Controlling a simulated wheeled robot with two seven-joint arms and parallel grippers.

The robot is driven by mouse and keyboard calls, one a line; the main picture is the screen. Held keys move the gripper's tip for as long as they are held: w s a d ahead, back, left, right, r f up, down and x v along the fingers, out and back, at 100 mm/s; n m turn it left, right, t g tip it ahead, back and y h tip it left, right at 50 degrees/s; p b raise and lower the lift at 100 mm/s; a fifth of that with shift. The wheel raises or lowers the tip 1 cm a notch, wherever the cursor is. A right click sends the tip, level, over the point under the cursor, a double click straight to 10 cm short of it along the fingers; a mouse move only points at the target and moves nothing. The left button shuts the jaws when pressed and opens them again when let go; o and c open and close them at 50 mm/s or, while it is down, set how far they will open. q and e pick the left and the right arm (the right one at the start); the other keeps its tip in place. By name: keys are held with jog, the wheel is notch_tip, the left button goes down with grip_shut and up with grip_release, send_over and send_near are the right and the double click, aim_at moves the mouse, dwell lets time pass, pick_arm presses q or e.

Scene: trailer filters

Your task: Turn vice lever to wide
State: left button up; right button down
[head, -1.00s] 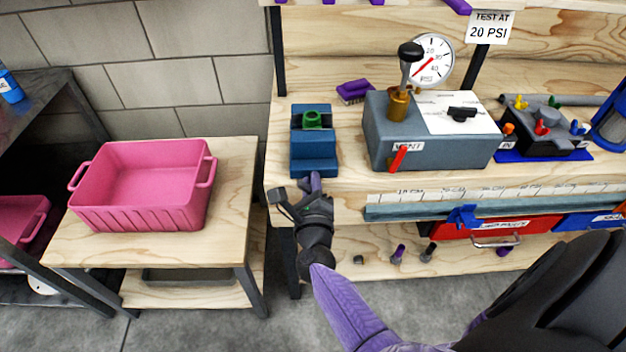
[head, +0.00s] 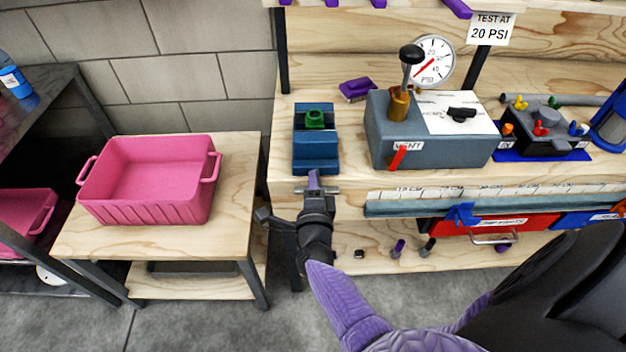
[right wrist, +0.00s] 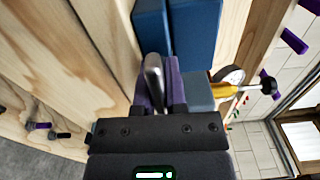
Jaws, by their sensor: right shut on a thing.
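The blue vice (head: 316,150) stands at the left end of the workbench, with a green part (head: 314,119) between its jaws. Its metal lever (head: 322,190) lies across the front, low, at the bench edge. My right gripper (head: 314,181) is at the vice's front and shut on the lever. In the right wrist view, the silvery lever (right wrist: 154,80) lies between the purple fingers (right wrist: 160,95), with the blue vice body (right wrist: 194,40) just beyond. The fingers hide part of the lever. My left gripper is not in view.
A grey test box (head: 425,135) with gauge (head: 433,60) and upright black-knobbed lever stands right of the vice. A purple brush (head: 357,88) lies behind. A pink bin (head: 150,185) sits on a side table at left. A steel ruler bar (head: 480,203) runs along the bench front.

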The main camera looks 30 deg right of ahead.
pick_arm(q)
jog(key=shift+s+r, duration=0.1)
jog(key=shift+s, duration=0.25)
pick_arm(e)
jog(key=shift+n, duration=0.4)
